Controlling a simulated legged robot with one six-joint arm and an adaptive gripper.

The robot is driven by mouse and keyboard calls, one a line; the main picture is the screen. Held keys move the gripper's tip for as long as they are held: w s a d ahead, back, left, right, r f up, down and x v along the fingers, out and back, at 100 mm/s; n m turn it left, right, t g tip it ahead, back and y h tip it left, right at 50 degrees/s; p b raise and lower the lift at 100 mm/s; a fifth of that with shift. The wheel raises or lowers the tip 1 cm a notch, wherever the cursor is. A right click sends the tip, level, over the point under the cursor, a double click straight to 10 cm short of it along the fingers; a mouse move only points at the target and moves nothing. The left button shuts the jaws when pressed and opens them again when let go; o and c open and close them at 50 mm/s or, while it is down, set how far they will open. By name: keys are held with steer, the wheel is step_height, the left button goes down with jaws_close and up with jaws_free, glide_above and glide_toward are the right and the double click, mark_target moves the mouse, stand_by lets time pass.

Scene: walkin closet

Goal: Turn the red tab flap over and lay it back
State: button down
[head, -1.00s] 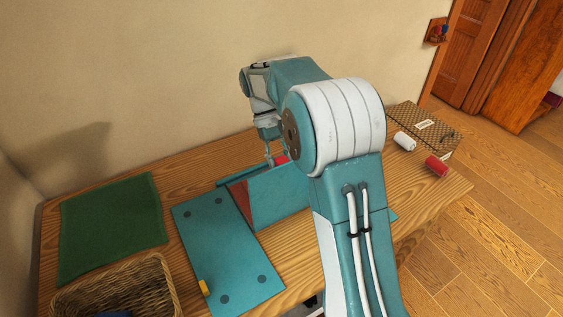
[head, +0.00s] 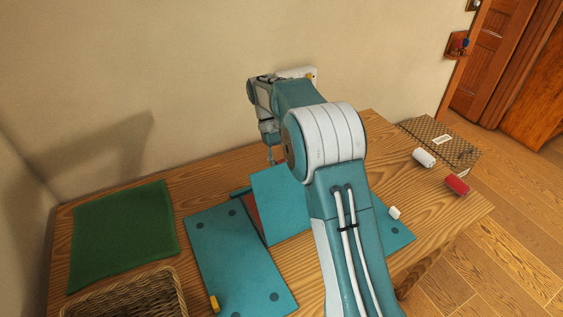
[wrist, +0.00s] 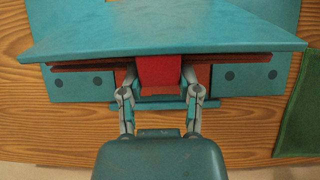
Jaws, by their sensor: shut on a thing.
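The red tab (wrist: 158,72) is between my gripper's fingers (wrist: 158,88) in the wrist view, at the edge of the teal flap (wrist: 165,28). My gripper is shut on the red tab. In the head view the flap (head: 280,200) stands raised and tilted, partly behind my arm. Its red-brown underside (head: 251,212) shows at its left edge. My gripper (head: 270,158) is at the flap's upper far edge; the tab is hidden there. The flap is above a teal board, whose left panel (head: 240,265) with dark round dots lies flat on the table.
A green cloth (head: 125,235) lies at the left, with a wicker basket (head: 172,285) in front. A yellow piece (head: 213,303) sits on the left panel. White (head: 424,158) and red (head: 457,185) rolls and a patterned box (head: 440,142) are at the right. The wall is close behind.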

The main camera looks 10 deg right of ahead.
steer(key=shift+f, duration=0.15)
steer(key=shift+c, duration=1.4)
jaws_free()
steer(key=v, duration=0.8)
steer(key=shift+s, duration=0.1)
